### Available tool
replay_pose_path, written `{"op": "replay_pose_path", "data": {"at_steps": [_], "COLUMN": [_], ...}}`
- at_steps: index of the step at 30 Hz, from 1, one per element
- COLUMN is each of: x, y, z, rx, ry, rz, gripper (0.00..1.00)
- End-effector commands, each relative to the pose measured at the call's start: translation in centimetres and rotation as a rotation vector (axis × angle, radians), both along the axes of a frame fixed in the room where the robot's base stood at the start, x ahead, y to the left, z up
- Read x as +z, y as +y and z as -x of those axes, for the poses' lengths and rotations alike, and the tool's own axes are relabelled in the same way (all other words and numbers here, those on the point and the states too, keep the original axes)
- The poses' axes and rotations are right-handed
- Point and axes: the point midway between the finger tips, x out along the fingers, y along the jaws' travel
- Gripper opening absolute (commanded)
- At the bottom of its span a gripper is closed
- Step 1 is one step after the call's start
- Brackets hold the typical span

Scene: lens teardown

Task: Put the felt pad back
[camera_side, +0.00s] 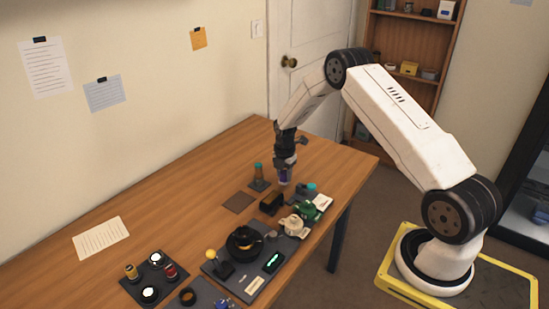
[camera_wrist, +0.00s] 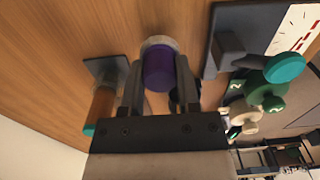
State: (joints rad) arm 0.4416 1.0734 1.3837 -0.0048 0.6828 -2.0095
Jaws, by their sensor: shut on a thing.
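My gripper (camera_wrist: 158,75) is shut on a purple cylinder (camera_wrist: 160,70) with a pale grey-tan rim at its far end. In the side view my gripper (camera_side: 285,168) holds the purple cylinder (camera_side: 284,177) above the table's far right part. A flat dark-brown square (camera_side: 238,202) lies on the table to the left of my gripper. It may be the felt pad, but I cannot tell for sure. Whether the held cylinder touches the table is unclear.
A brown post with a teal top (camera_side: 259,175) stands on a dark base close left of my gripper; it also shows in the wrist view (camera_wrist: 102,105). Black, green and cream parts (camera_side: 292,223) crowd the front. Bare wood (camera_side: 170,205) lies left of the brown square.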

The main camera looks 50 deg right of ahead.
Motion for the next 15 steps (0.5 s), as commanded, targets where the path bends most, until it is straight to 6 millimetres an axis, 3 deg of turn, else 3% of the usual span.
{"op": "replay_pose_path", "data": {"at_steps": [6, 15], "x": [-1.9, -2.0], "y": [0.0, 0.0], "z": [0.0, 0.0], "rx": [0.000, 0.000], "ry": [0.000, -0.001], "rz": [0.000, 0.000], "gripper": [0.00, 0.00]}}
